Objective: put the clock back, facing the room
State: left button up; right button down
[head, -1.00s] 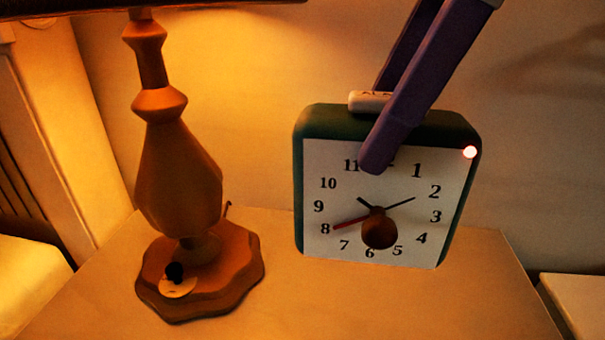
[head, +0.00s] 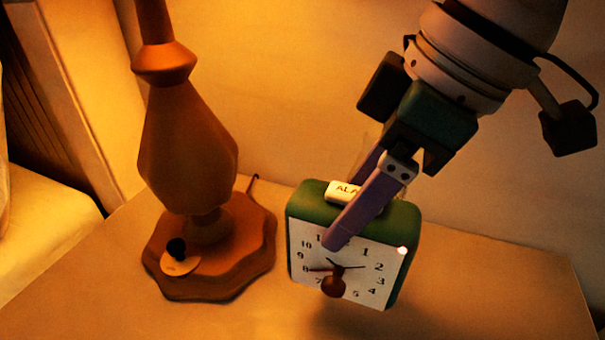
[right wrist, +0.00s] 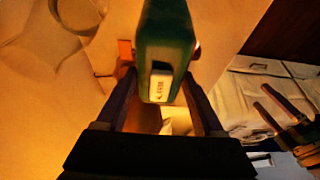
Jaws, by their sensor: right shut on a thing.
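The clock (head: 340,265) is a green box with a white numbered face and a white alarm button on top. Its face is turned toward the head camera, and it is slightly tilted. My right gripper (head: 350,215) comes down from above, with one purple finger over the front of the face and the other behind. It is shut on the clock. A shadow lies on the table below, and I cannot tell whether the clock touches it. In the right wrist view the clock's green top (right wrist: 166,35) shows between the fingers.
A wooden lamp (head: 187,150) with a wavy base stands left of the clock on the bedside table (head: 90,290). A small round disc with a black knob (head: 178,258) lies on the lamp's base. The wall is behind; the bed's edge is at left.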

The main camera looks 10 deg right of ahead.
notch_tip(320, 180, down, 6)
jog(key=shift+f+b, duration=0.15)
jog(key=shift+b, duration=0.75)
jog(key=shift+f, duration=0.1)
jog(key=shift+f, duration=0.15)
grip_release()
